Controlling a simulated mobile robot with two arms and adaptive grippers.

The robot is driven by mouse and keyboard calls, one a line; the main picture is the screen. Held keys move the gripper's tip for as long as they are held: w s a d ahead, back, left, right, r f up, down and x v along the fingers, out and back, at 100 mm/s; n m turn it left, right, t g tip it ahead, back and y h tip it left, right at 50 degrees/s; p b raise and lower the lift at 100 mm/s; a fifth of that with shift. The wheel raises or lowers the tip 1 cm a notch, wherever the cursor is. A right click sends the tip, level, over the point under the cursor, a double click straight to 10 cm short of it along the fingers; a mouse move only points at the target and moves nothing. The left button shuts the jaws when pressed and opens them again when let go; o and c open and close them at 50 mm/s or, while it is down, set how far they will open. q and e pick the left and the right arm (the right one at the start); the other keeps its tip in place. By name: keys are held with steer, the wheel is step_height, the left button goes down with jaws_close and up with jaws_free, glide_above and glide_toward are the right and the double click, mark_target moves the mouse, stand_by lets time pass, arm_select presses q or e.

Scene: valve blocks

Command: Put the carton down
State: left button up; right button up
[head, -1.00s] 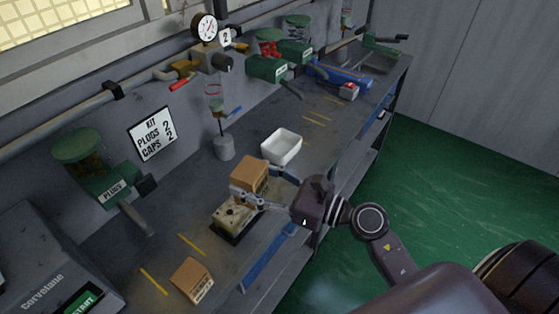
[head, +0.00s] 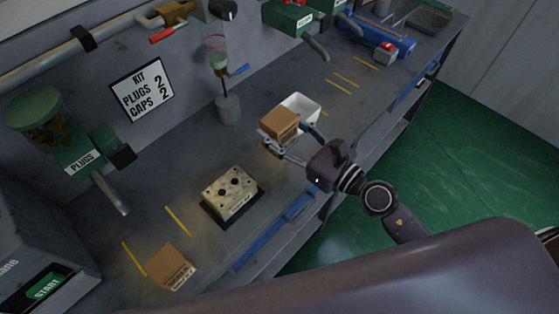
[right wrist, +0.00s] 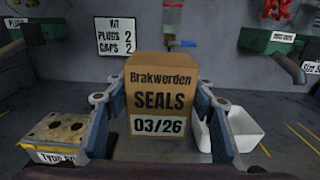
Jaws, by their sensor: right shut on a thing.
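A brown carton (head: 280,122) is held in my right gripper (head: 283,136), whose fingers are shut on its two sides. The right wrist view shows the carton (right wrist: 160,95) upright between the fingers, with a face reading "Brakworden SEALS 03/26". In the head view the carton overlaps the near-left part of a white tray (head: 306,108); in the right wrist view the tray stands to its right. I cannot tell whether the carton's base touches the grey bench (head: 165,190). My left gripper is not in view.
A cream valve block (head: 230,190) sits on a black pad, left of the held carton. Another brown carton (head: 170,267) lies near the bench's front. A grey weighted stand (head: 228,108) is behind. Yellow marks line the bench; a blue strip (head: 265,240) edges its front.

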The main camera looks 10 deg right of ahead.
mark_target(289, 148)
step_height(289, 148, down, 5)
steer(key=b, duration=0.3)
steer(key=shift+w, duration=0.1)
steer(key=shift+f, duration=0.35)
step_height(289, 148, down, 4)
steer(key=b, duration=0.3)
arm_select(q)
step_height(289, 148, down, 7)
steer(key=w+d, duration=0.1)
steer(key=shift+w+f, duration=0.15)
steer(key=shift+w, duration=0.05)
arm_select(e)
steer(key=shift+f, duration=0.1)
steer(key=o, duration=1.4)
steer(key=shift+f, duration=0.1)
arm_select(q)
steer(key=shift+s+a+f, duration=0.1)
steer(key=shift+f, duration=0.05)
